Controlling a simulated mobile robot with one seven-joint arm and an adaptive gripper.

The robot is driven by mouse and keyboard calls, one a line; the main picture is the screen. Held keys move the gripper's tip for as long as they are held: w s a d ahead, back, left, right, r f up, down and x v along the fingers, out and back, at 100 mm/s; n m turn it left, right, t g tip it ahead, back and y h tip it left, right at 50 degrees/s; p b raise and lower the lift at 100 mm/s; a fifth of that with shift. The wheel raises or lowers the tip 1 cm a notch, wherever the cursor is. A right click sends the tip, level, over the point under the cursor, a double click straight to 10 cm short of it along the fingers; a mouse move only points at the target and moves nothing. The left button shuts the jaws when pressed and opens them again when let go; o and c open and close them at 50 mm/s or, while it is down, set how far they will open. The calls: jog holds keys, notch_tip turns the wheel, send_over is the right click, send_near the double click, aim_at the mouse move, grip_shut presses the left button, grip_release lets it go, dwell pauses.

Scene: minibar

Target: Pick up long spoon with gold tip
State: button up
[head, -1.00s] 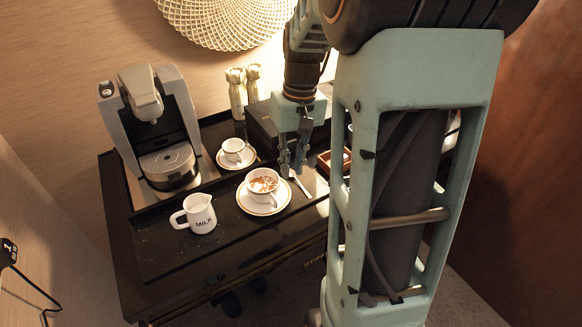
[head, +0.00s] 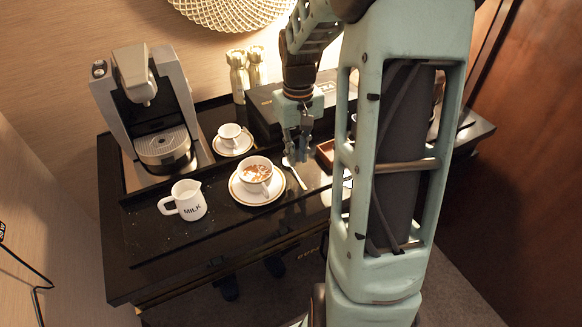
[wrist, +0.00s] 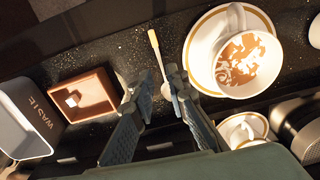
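The long spoon (head: 297,178) lies on the black tray beside the latte cup's saucer. In the wrist view the spoon (wrist: 158,62) has a gold tip at its upper handle end, and its bowl end is between my fingertips. My gripper (head: 296,158) is open, over the spoon's far end in the head view. In the wrist view the fingers of my gripper (wrist: 160,88) stand apart on both sides of the spoon. I cannot tell their exact height above it.
The latte cup (wrist: 248,64) on its saucer is close to one finger. A wooden box (wrist: 84,97) is on the other side. A milk jug (head: 188,200), a smaller cup (head: 229,134), a coffee machine (head: 155,110) and a black case (head: 262,108) stand around.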

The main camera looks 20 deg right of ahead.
aim_at(296, 174)
jog(key=shift+w+f, duration=0.2)
jog(key=shift+f, duration=2.55)
jog(key=shift+c, duration=0.5)
grip_shut()
jog(key=shift+r+p, duration=0.15)
jog(key=shift+p, duration=0.15)
